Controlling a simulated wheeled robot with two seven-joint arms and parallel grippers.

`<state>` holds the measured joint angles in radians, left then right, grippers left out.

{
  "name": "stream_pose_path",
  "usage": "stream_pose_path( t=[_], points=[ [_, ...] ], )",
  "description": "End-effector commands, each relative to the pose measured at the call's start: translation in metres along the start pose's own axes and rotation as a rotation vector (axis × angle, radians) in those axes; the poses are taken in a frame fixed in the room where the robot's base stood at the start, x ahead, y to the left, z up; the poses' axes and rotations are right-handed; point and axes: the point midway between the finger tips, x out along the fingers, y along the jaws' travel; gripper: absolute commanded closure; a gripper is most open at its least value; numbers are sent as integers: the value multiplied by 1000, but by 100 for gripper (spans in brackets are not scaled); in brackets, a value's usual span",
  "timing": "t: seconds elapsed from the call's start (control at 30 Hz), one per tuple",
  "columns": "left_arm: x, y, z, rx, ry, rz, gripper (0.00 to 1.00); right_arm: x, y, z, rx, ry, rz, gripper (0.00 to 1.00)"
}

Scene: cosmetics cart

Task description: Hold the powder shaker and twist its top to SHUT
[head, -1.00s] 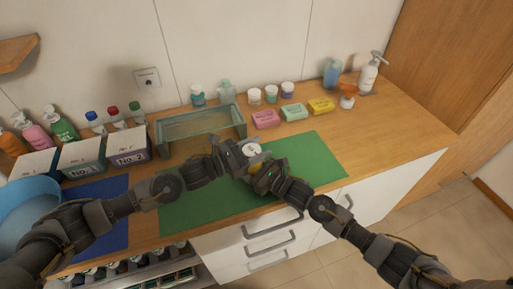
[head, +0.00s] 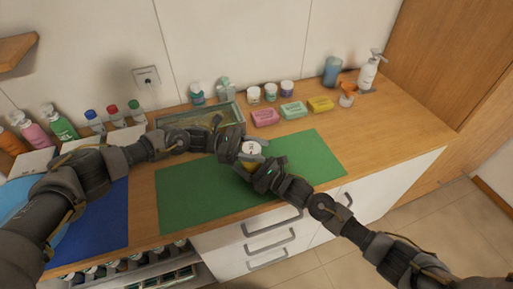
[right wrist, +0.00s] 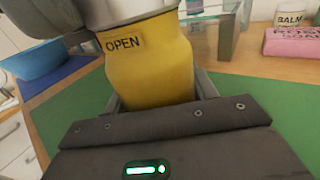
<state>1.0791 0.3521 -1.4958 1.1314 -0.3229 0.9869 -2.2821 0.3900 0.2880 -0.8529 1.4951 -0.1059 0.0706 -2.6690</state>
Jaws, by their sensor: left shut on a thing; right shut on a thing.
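The powder shaker has a yellow body (right wrist: 150,65) marked "OPEN" and a pale round top (head: 252,148). In the head view it stands above the green mat (head: 190,200), between my two grippers. My right gripper (head: 258,172) is shut on the yellow body; its fingers (right wrist: 160,100) lie on both sides of it in the right wrist view. My left gripper (head: 240,150) is shut at the shaker's top, coming from the left. The exact contact of its fingers is hidden. Whether the shaker touches the mat cannot be seen.
A glass tray (head: 170,119) stands behind the left arm. Pink (head: 264,117), green (head: 293,110) and yellow (head: 320,104) soap boxes sit behind the mat, with small jars (head: 270,92) behind them. A blue mat (head: 95,225) lies at left. The mat's right part is clear.

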Motion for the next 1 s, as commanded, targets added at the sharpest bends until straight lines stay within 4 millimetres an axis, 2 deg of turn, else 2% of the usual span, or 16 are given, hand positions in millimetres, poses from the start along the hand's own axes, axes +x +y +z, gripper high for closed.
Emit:
stream_pose_path(
  t=[0.2, 0.5, 1.0],
  points=[
    [2, -2, -1, -1, 4, -185, 74, 1, 2, 0, 0, -2, 5, 67],
    [1, -5, -1, -3, -2, -362, 74, 1, 3, 1, 0, -3, 6, 67],
    [-1, -8, -1, -1, 2, -454, 74, 1, 3, 1, 0, -3, 6, 67]
  ],
)
